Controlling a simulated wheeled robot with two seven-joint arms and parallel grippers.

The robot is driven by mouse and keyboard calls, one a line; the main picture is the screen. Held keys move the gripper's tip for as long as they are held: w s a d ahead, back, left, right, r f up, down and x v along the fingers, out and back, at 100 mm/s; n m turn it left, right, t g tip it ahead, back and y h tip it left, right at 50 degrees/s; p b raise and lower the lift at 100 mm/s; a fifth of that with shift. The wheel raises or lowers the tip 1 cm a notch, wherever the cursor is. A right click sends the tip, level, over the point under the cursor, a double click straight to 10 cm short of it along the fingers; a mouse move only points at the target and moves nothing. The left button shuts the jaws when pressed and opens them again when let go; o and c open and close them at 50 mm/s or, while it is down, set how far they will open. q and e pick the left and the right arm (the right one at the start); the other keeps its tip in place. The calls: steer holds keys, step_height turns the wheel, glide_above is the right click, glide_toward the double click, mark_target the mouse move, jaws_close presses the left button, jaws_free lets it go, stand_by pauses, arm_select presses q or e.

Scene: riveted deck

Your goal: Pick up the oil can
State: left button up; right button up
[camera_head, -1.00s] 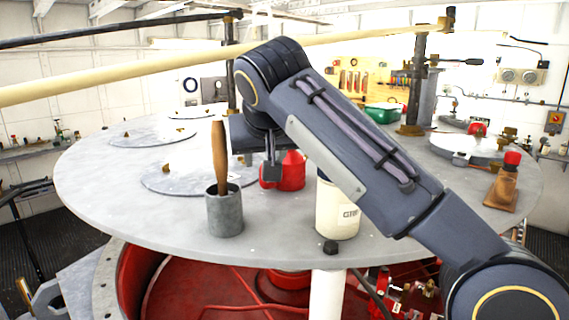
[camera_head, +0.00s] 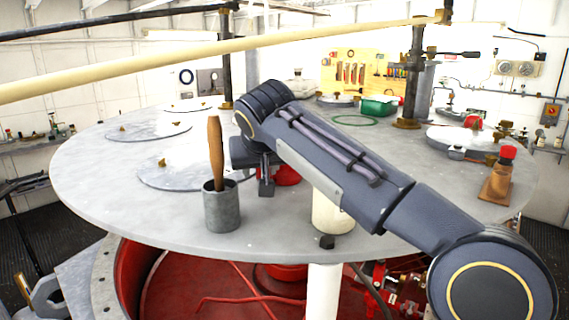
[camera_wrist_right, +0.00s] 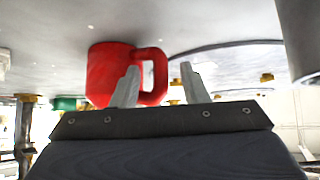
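The oil can appears to be the red can (camera_head: 288,175) on the round grey table, mostly hidden behind my right wrist in the head view. In the right wrist view the red can (camera_wrist_right: 107,72) shows its loop handle, turned toward the gap between the fingers. My right gripper (camera_head: 266,188) points down beside the can in the head view. In the right wrist view its two fingers (camera_wrist_right: 160,83) are apart. The left-hand finger overlaps the can in the picture; I cannot tell whether it touches. My left gripper is not in view.
A grey pot (camera_head: 222,212) with a wooden handle stands left of my right gripper. A white container (camera_head: 332,214) is partly behind my arm. A red-topped brown object (camera_head: 498,182) sits at the right. Flat lids lie on the table's left (camera_head: 160,177); its front left is clear.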

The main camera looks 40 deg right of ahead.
jaws_close()
steer(key=shift+r, duration=0.1)
steer(key=shift+r, duration=0.4)
step_height(320, 180, up, 3)
steer(key=shift+d+f, duration=0.1)
steer(key=shift+f, duration=0.05)
steer(key=s+d+r, duration=0.8)
steer(key=d+r, duration=0.1)
steer(key=d, duration=0.2)
steer(key=shift+s+r, duration=0.15)
steer(key=shift+s, duration=0.15)
steer(key=c, duration=0.7)
jaws_free()
